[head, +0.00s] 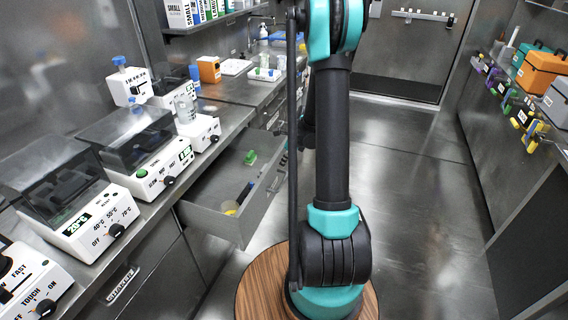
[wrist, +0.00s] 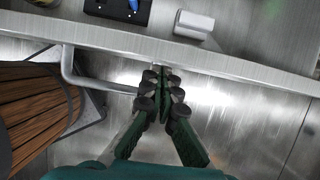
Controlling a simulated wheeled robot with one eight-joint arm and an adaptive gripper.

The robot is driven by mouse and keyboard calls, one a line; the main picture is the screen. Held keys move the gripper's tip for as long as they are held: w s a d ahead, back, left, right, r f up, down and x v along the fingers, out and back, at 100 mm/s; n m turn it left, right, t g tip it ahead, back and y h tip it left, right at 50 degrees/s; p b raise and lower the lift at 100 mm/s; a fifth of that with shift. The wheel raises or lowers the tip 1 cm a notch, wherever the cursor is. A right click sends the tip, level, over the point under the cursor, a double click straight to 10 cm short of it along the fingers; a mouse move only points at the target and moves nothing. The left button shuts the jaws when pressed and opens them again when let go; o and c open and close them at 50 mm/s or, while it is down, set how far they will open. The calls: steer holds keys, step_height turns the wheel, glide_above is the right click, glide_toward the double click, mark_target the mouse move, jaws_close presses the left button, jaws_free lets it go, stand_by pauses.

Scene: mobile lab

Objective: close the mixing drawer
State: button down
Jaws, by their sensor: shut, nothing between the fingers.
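A grey metal drawer (head: 262,215) stands pulled out below the left counter in the head view. I cannot read a label on it; I take it for the mixing drawer. Its handle (head: 276,183) is on the front face. In the wrist view a bent metal bar handle (wrist: 100,84) sticks out from a metal front edge (wrist: 230,64). My gripper (wrist: 162,78) is shut and empty, its tips close to the right end of that handle and the front. I cannot tell whether they touch. In the head view my arm hides the gripper.
Inside the drawer lie a green item (head: 250,157) and a yellow round item (head: 230,207). Devices (head: 85,215) line the counter above. A closed drawer labelled SHAKER (head: 122,284) is at lower left. The floor (head: 420,200) to the right is clear.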

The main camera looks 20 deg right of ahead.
steer(key=w+a, duration=1.1)
steer(key=a, duration=0.4)
